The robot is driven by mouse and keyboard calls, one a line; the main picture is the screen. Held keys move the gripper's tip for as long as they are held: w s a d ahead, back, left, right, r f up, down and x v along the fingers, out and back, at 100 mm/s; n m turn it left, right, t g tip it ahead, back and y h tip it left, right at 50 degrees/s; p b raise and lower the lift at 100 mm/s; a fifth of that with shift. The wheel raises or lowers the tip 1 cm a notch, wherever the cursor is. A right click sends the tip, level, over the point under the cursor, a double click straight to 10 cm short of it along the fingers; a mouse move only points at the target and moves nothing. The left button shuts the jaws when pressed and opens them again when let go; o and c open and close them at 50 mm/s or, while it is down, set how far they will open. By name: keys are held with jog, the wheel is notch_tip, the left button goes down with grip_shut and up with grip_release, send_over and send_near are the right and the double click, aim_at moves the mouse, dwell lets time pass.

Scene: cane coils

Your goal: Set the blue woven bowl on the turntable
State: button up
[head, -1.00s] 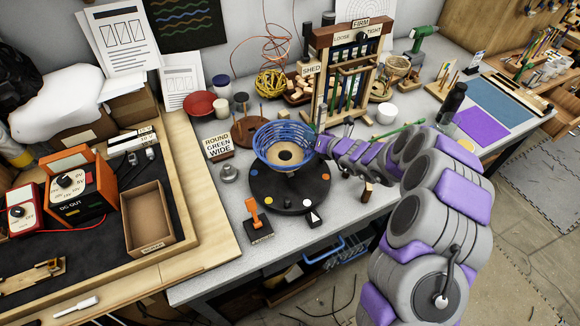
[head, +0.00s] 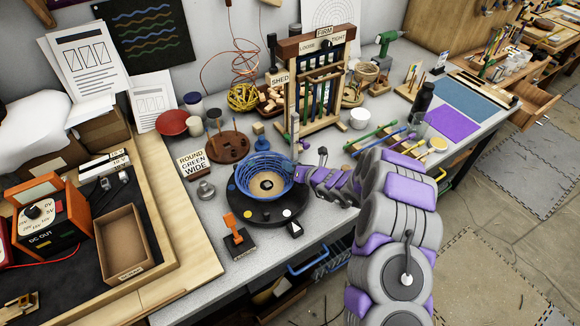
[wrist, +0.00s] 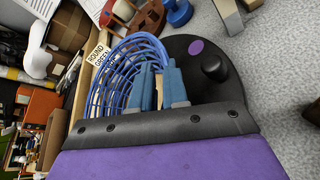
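The blue woven bowl (head: 262,163) is upright over the black turntable (head: 292,208) in the head view, with its tan base visible inside. It sits low over the disc; I cannot tell whether its base touches. My gripper (head: 297,167) is at the bowl's right rim. In the wrist view my gripper's blue-grey fingers (wrist: 160,85) straddle the rim of the bowl (wrist: 112,72), with a small gap between them, and look shut on it. The turntable (wrist: 222,92) shows beyond the fingers, with a purple dot and a dark knob.
A "ROUND GREEN WIDE" card (head: 191,164) and a metal weight (head: 205,190) stand left of the turntable. An orange-handled tool (head: 233,232) stands in front. A wooden rack (head: 318,85) and a round peg board (head: 228,147) are behind.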

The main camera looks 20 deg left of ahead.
jog(key=shift+o, duration=1.4)
jog(key=shift+d+r, duration=0.15)
jog(key=shift+d, duration=0.15)
jog(key=shift+o, duration=0.5)
jog(key=shift+a, duration=0.35)
jog(key=p+v, duration=0.1)
jog(key=v, duration=1.1)
